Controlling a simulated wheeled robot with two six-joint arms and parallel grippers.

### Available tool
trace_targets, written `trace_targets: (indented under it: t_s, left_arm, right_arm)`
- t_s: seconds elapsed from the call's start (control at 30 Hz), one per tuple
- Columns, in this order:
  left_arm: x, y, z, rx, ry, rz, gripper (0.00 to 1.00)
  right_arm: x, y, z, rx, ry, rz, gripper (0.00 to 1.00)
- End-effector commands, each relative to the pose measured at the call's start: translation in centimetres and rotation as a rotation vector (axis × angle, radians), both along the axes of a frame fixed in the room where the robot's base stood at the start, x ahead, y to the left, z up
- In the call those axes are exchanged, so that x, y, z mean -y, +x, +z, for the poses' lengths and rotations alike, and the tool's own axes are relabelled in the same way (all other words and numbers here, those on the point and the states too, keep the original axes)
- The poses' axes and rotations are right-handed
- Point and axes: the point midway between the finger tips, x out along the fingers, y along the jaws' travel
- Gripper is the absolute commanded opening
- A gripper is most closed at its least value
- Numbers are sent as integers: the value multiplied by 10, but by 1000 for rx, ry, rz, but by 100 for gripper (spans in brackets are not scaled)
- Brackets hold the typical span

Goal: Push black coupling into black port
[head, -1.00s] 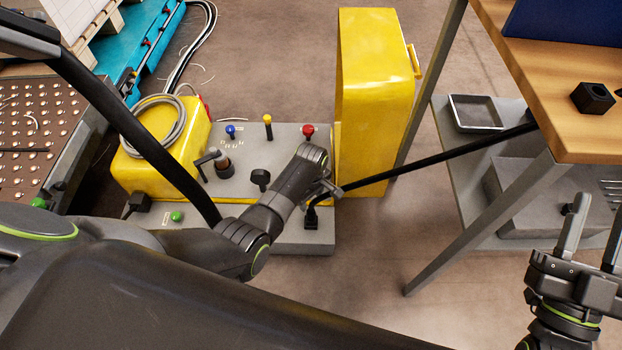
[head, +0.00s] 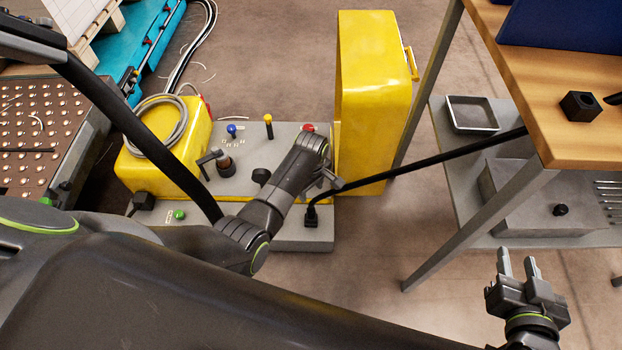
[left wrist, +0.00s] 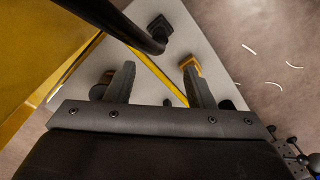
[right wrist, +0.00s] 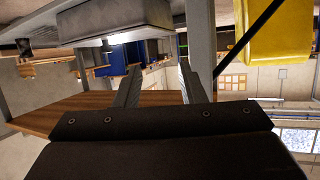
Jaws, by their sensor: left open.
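The black coupling (head: 311,216) is at the end of a thick black cable and stands at the front right of the grey panel (head: 285,240). A black port under it is hidden, so I cannot tell how deep it sits. In the left wrist view the coupling (left wrist: 160,27) is beyond my fingers, with the cable crossing in front. My left gripper (head: 330,182) is open and empty, just above the coupling and apart from it; its fingers (left wrist: 158,78) are spread. My right gripper (head: 518,262) is open and empty, low at the right, away from the panel.
A tall yellow box (head: 372,110) stands right behind the coupling. Blue, yellow and red knobs (head: 268,125) rise from the panel. The cable (head: 430,160) runs right to the workbench (head: 540,90), which holds a black block (head: 580,106). Open floor (head: 380,240) lies between.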

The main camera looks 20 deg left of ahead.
Motion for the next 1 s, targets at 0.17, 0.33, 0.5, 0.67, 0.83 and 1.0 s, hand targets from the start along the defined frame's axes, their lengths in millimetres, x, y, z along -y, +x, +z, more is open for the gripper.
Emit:
trace_targets:
  t_s: [0.17, 0.33, 0.5, 0.67, 0.83, 1.0]
  left_arm:
    - [0, 0, 11, -1, 0, 0, 49]
    - [0, 0, 20, 0, 0, 0, 49]
    - [0, 0, 29, 0, 0, 0, 49]
    - [0, 0, 34, 0, 0, 0, 49]
    - [0, 0, 37, -1, 0, 0, 49]
    - [0, 0, 37, -1, 0, 0, 49]
  right_arm:
    - [-5, -18, -27, -172, 41, 11, 36]
    - [-11, -40, -50, -333, 80, 26, 36]
    - [-18, -64, -69, -487, 117, 42, 36]
    - [-24, -83, -81, -593, 143, 56, 36]
    - [-27, -94, -87, -652, 156, 64, 36]
    - [-27, -96, -88, -664, 158, 66, 36]
